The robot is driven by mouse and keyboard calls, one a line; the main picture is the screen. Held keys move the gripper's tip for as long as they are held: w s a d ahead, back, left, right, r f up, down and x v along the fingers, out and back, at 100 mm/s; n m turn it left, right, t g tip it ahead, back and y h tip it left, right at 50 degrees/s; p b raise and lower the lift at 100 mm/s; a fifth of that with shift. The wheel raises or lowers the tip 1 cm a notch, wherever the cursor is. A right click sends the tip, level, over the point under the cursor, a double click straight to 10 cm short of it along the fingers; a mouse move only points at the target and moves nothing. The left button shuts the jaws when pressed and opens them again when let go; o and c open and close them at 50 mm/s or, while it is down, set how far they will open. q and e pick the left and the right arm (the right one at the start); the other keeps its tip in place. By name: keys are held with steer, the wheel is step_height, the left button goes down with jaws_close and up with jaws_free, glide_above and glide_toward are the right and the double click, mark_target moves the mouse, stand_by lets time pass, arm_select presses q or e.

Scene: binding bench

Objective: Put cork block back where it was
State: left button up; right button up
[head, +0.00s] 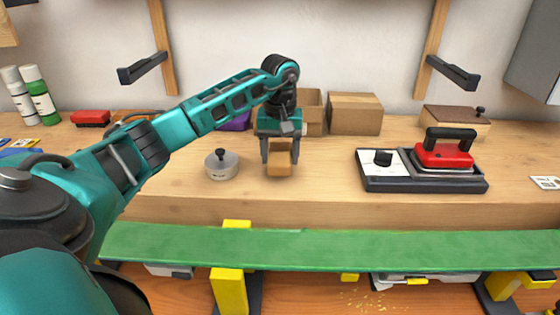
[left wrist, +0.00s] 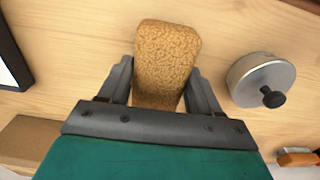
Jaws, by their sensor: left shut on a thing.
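The cork block (head: 279,163) is a small tan block held between the fingers of my left gripper (head: 280,158) in the head view. In the left wrist view the speckled cork block (left wrist: 166,62) sits between the two dark fingers of the left gripper (left wrist: 160,85), which is shut on it. The block is over the wooden bench (head: 320,185), near its front edge, right of a round grey metal pot. I cannot tell whether it touches the bench top. My right gripper is not in view.
The lidded grey pot (head: 221,165) stands just left of the gripper. Cardboard boxes (head: 355,114) stand behind it. A red iron (head: 444,150) rests on a dark unit at right. A green board (head: 330,248) runs along the front. Bench between block and iron is clear.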

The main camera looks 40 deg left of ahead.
mark_target(280, 152)
arm_select(q)
steer(key=shift+f, duration=1.15)
steer(key=shift+f, duration=0.2)
steer(key=o, duration=1)
steer(key=shift+r, duration=0.1)
step_height(280, 152, up, 12)
steer(key=shift+s+d+r, duration=0.1)
steer(key=shift+r, duration=0.05)
